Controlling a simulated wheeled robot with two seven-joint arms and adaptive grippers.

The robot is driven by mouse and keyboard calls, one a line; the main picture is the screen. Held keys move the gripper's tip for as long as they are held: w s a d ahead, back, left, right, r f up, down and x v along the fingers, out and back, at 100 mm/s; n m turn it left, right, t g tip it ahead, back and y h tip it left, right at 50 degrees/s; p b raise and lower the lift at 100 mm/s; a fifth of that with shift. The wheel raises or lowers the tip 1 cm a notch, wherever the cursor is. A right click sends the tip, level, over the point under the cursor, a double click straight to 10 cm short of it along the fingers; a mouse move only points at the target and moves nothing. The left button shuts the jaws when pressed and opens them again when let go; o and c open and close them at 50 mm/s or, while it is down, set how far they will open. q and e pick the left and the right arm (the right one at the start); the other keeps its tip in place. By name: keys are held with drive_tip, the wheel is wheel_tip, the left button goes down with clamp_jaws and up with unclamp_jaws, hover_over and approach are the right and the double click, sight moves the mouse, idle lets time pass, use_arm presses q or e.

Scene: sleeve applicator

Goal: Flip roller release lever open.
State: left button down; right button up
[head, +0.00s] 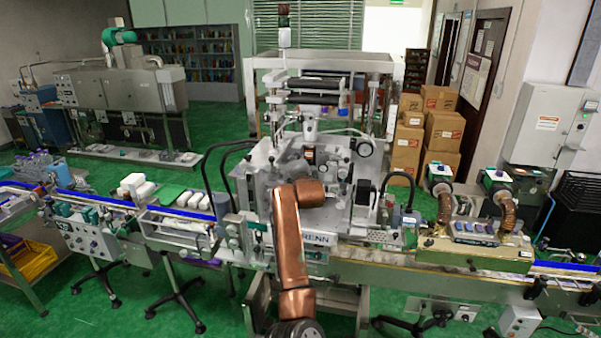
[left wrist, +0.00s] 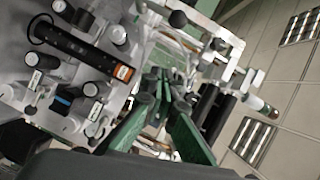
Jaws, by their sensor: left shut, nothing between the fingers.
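The sleeve applicator (head: 262,158) stands at the centre of the head view, with rollers and a frame above its face. My copper left arm reaches up in front of it and hides part of its middle. In the left wrist view my left gripper (left wrist: 165,80) shows dark green fingers, shut and empty, pointing into the machine. Near them are a metal plate with black knobs (left wrist: 178,18) and dark rollers (left wrist: 212,108) on the right. I cannot tell which part is the roller release lever or whether the fingers touch it. My right gripper is in neither view.
A black bar with an orange end (left wrist: 123,72) and several round posts crowd the left of the wrist view. A conveyor (head: 400,268) runs across the front, with a control box (head: 475,252) at right. Cardboard boxes (head: 441,130) are stacked behind.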

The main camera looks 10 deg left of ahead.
use_arm(q)
drive_tip(key=b+v, duration=0.2)
drive_tip(key=v, duration=0.5)
drive_tip(key=shift+s, duration=0.35)
